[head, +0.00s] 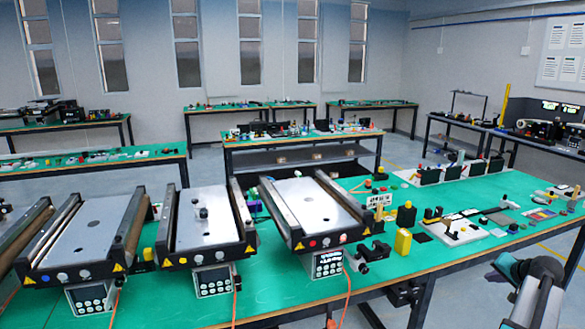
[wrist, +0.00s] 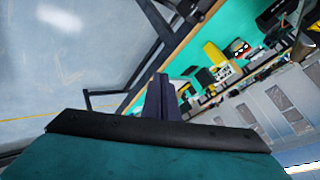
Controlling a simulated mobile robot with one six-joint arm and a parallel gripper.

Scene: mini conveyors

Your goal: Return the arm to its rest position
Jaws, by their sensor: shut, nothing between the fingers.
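My gripper (wrist: 160,88) shows in the wrist view as two dark fingers together at the middle, with nothing between them. Its dark mount and teal body fill the bottom of that view. The wrist view is tilted, with grey floor on the left and the green table edge running diagonally. In the head view, part of my arm shows at the bottom right corner, off the near right side of the green table (head: 285,283). The fingers cannot be made out there.
A yellow block (head: 403,241), a white plate with small parts (head: 458,232) and several other small items lie on the right. Open floor lies beyond the table's near edge.

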